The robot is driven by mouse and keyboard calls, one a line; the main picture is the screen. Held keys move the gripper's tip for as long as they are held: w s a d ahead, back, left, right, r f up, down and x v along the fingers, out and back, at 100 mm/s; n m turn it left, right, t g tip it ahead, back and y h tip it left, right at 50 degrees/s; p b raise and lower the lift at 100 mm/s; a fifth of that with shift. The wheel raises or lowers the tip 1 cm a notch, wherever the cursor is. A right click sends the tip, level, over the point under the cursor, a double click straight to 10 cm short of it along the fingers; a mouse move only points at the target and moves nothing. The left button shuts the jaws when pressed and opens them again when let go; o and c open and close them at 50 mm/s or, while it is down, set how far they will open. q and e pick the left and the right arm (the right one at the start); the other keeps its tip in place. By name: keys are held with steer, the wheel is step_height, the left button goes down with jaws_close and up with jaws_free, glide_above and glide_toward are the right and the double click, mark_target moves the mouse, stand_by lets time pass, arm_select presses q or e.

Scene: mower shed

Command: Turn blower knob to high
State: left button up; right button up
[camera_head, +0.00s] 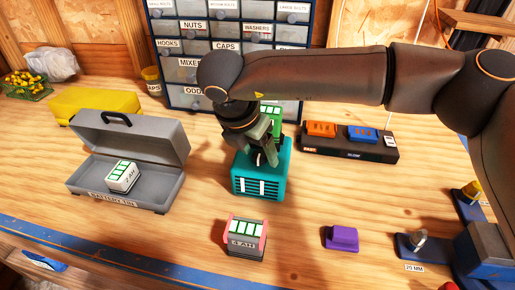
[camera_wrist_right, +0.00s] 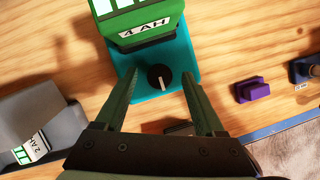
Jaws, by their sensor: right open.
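The teal blower (camera_head: 258,190) stands on the bench with slots in its front; its top also shows in the wrist view (camera_wrist_right: 192,62). A green battery labelled 4 AH (camera_wrist_right: 143,28) sits on it. The round black knob (camera_wrist_right: 160,77) has a white pointer mark, which points toward the bottom of the wrist view. My right gripper (camera_wrist_right: 159,90) is open, with one green finger on each side of the knob and gaps to it. In the head view the right gripper (camera_head: 263,150) is over the blower and largely hides the knob. My left gripper is not in view.
An open grey case (camera_head: 165,185) holding a white battery stands left. A red-and-grey battery (camera_head: 245,238) and a purple block (camera_head: 341,237) lie in front. A black charger strip (camera_head: 330,147) is behind right. A drawer cabinet (camera_head: 175,60) stands at the back.

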jaws_close()
stand_by(0.4)
